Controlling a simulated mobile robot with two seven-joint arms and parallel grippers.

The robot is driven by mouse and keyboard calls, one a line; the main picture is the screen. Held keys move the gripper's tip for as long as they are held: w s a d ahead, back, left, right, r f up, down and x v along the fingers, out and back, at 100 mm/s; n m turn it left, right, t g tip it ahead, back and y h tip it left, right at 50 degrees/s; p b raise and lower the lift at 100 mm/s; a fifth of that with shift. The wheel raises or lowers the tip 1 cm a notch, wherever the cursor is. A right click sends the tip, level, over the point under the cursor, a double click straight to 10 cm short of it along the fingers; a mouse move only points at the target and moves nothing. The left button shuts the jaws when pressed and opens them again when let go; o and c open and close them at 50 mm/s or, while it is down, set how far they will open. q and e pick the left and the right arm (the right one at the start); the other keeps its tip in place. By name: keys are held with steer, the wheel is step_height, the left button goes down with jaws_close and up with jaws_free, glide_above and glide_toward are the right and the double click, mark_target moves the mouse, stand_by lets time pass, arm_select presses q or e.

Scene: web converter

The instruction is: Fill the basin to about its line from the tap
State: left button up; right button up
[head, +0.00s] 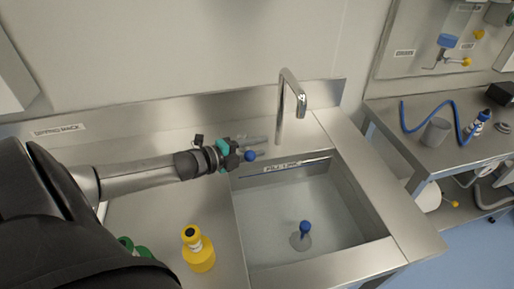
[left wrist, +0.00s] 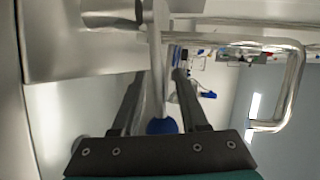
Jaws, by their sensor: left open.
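The steel basin (head: 375,215) is sunk in the counter, with a fill line label (head: 282,167) on its back wall. A blue-topped plug (head: 305,229) stands at its bottom. I cannot tell whether water lies in it. The tall steel tap (head: 281,110) bends over the basin, with no stream visible; its spout also shows in the left wrist view (left wrist: 292,85). My left gripper (head: 262,146) is open at a blue-knobbed lever (head: 250,156) behind the basin. In the left wrist view the blue knob (left wrist: 161,126) and its rod sit between the fingers, contact unclear. My right gripper is out of view.
A yellow bottle (head: 199,254) stands on the counter left of the basin, with green caps (head: 142,250) partly hidden by my arm.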

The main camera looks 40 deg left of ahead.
arm_select(q)
jaws_close()
stand_by(0.4)
stand_by(1.1)
